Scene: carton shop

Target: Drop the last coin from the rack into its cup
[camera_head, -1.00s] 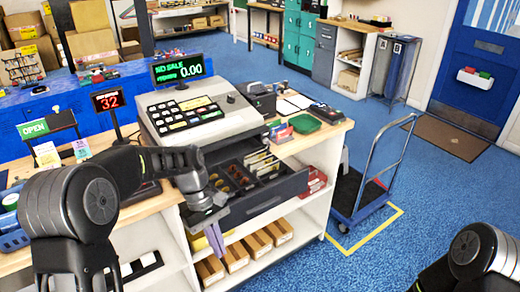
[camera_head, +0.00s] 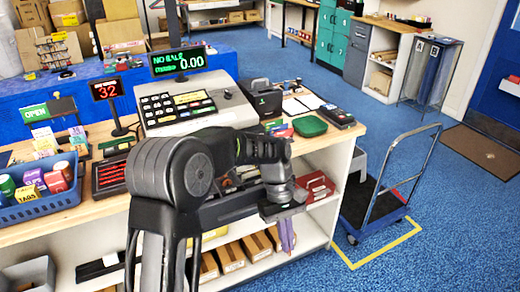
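My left arm reaches across the front of the cash register (camera_head: 190,108). My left gripper (camera_head: 287,240) points down below the right end of the open drawer (camera_head: 225,209), in front of the shelves. Its two lilac fingers are close together; I cannot tell whether they are shut or hold a coin. The drawer is mostly hidden behind my arm, with only small parts of its inside showing. I cannot pick out the coin, its rack or its cup. My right gripper is not in view.
A blue basket (camera_head: 40,207) of small goods stands at the counter's left. A green tray (camera_head: 310,126) and a card terminal (camera_head: 337,116) lie right of the register. A trolley (camera_head: 375,207) stands on the floor at right.

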